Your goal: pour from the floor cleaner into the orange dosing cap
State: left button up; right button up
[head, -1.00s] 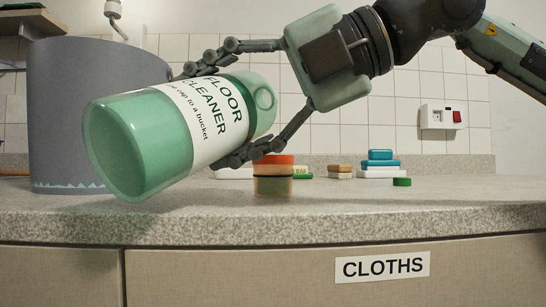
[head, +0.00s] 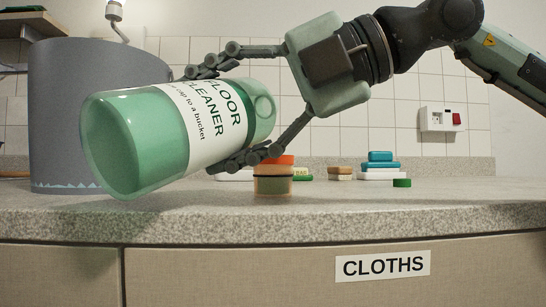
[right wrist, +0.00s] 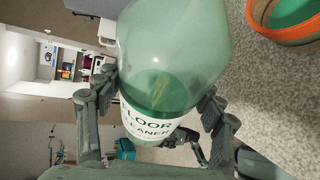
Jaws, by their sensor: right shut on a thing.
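The floor cleaner (head: 135,140) is a translucent green bottle with a white label. It is tilted almost onto its side above the counter, with its broad base toward the lower left of the head view. My right gripper (head: 222,115) is shut around its sides. The bottle also shows in the right wrist view (right wrist: 172,50), with darker green inside. In the right wrist view the cap (right wrist: 288,36) has an orange rim and green inside. The bottle's mouth cannot be made out.
A grey bin-like container (head: 60,120) stands at the left behind the bottle. Stacked blue and white blocks (head: 380,166), brown blocks (head: 340,172) and a small green lid (head: 402,182) lie farther back. The counter's front right (head: 450,205) is clear. A wall socket (head: 440,118) is behind.

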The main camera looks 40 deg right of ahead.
jog(key=shift+r+m+y, duration=0.15)
jog(key=shift+m+y, duration=0.35)
jog(key=shift+m, duration=0.1)
dwell(1.8)
jog(key=shift+r+m, duration=0.3)
jog(key=shift+r, duration=0.2)
dwell(0.9)
